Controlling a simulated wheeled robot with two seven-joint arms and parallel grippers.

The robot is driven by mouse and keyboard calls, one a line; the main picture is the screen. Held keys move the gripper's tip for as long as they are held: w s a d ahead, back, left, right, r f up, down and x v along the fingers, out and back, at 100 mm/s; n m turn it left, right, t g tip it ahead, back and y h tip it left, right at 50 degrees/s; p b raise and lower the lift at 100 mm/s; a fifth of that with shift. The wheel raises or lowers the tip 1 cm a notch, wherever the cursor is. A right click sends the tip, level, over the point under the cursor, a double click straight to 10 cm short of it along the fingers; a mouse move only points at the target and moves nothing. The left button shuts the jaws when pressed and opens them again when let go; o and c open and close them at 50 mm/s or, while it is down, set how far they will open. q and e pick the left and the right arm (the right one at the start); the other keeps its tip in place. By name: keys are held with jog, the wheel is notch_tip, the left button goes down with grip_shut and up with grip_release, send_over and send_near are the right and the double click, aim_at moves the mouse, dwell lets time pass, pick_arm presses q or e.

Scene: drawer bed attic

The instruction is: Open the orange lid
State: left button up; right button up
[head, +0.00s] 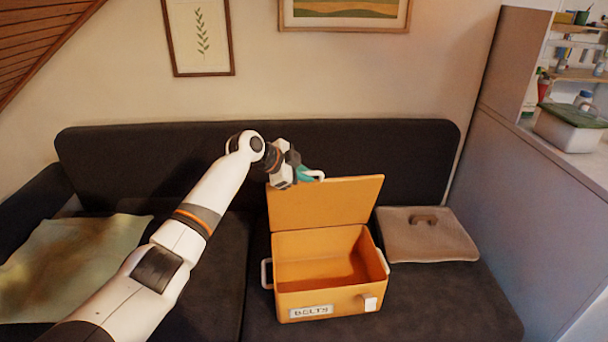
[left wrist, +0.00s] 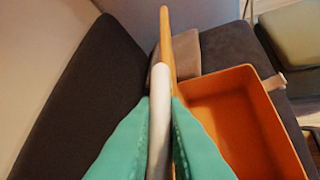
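The orange lid (head: 335,203) stands raised, close to upright, at the back of the orange box (head: 325,300). The box sits open on the dark sofa, and its visible inside looks empty. My left gripper (head: 310,174) is at the lid's top left edge. In the left wrist view its green fingers (left wrist: 161,135) lie on both sides of the lid's white handle (left wrist: 158,100), closed on it. The lid (left wrist: 166,45) shows there edge-on, with the box (left wrist: 245,85) to its right. The fingertips are partly hidden in the head view. My right gripper is out of view.
A brown cushion-like object with a handle (head: 428,234) lies right of the box. The sofa backrest (head: 400,150) rises behind the lid. A pale cloth (head: 60,265) lies at left. A partition (head: 520,190) and shelf stand at right.

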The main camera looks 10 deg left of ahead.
pick_arm(q)
jog(key=o, duration=0.4)
jog(key=shift+f, duration=0.1)
jog(key=shift+o, duration=0.2)
jog(key=shift+s+a, duration=0.1)
